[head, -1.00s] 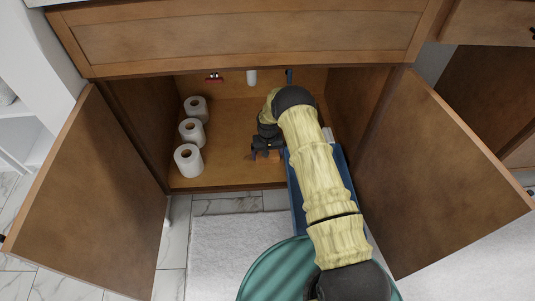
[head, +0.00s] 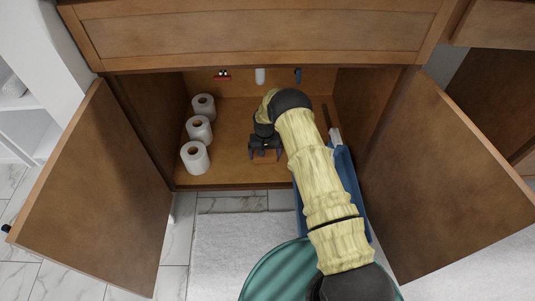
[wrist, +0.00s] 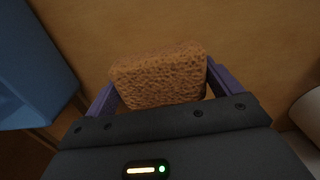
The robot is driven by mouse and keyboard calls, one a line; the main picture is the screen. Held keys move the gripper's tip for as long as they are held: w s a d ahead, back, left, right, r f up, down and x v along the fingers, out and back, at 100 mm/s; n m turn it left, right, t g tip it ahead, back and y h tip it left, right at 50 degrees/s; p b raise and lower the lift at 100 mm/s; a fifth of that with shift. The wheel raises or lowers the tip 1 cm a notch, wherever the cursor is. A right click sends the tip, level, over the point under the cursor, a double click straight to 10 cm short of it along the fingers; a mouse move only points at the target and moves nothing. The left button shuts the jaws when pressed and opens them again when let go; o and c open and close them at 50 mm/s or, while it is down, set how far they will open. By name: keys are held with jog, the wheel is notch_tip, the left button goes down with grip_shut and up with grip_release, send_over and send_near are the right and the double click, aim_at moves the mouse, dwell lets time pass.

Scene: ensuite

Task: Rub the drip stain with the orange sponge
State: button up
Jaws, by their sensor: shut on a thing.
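The orange sponge (wrist: 158,78) is a rough, porous block, brownish orange in this light. It sits between the two purple fingers of my gripper (wrist: 160,84) in the wrist view, with a finger at each end. In the head view my gripper (head: 265,151) is low over the cabinet floor, near its front edge and right of the toilet rolls. I cannot tell whether the sponge touches the floor. I cannot make out a drip stain in either view; my gripper and arm hide part of the floor.
Several toilet rolls (head: 198,129) stand along the cabinet's left side. A blue bin (head: 350,180) lies close on the right, partly behind my arm. The doors (head: 100,190) are open on both sides. Bare cabinet floor (head: 228,146) lies between rolls and gripper. A pipe hangs at the back.

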aim_at(255, 153)
jog(key=shift+a+f+b, duration=0.15)
jog(key=shift+a+b, duration=0.2)
jog(key=shift+a, duration=1)
jog(key=shift+a, duration=0.15)
jog(key=shift+a, duration=0.5)
jog(key=shift+w+a+b, duration=0.15)
jog(key=shift+a+b, duration=0.35)
jog(key=shift+a, duration=0.7)
jog(key=shift+r+p, duration=2.25)
jog(key=shift+r, duration=0.9)
